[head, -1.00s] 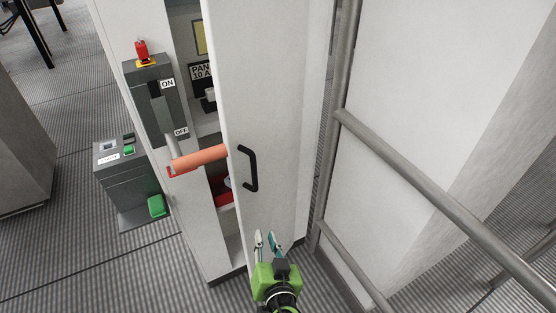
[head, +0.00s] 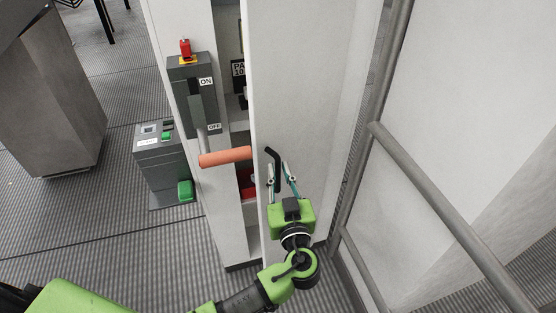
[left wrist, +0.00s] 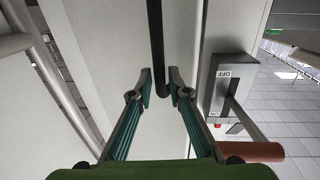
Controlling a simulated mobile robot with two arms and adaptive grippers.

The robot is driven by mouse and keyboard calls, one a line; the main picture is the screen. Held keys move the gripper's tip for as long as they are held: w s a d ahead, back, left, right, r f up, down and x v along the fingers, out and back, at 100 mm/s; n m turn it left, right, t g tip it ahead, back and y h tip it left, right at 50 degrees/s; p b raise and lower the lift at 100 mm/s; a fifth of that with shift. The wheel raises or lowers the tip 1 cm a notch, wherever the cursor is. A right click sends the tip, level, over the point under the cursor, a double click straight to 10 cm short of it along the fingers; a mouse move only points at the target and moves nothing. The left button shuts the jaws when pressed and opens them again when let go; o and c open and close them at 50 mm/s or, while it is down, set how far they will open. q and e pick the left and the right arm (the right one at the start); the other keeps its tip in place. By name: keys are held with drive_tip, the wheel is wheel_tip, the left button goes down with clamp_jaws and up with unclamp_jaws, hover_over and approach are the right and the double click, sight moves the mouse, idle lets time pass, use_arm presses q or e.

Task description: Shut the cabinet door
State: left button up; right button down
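The white cabinet door (head: 310,90) stands partly open, with a gap on its left side showing the cabinet inside. Its black handle (head: 269,154) is on the door's outer face near the door's left edge. My left gripper (head: 281,180) is open in front of the door at the handle's height. In the left wrist view the black handle (left wrist: 155,50) hangs down from the top, and its end lies between the two open fingertips (left wrist: 159,85). I cannot tell whether the fingers touch it. My right gripper is not in view.
A grey switch box with an orange-gripped lever (head: 225,156) sticks out left of the door gap. A grey railing (head: 440,205) stands close on the right. A small grey box with green buttons (head: 160,165) stands at left.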

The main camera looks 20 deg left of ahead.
use_arm(q)
drive_tip(key=shift+x, duration=1.2)
clamp_jaws()
drive_tip(key=shift+w+a+f+h, duration=0.1)
drive_tip(key=shift+a+f+h, duration=0.15)
drive_tip(key=shift+a, duration=0.25)
drive_tip(key=w+a+m+t+h+b, duration=0.2)
drive_tip(key=w+a+m+h+b, duration=0.2)
drive_tip(key=w+a, duration=0.4)
drive_tip(key=a+h+b, duration=0.1)
drive_tip(key=a, duration=0.3)
drive_tip(key=shift+r+h+b, duration=0.3)
drive_tip(key=shift+h+b, duration=0.05)
drive_tip(key=shift+b, duration=0.05)
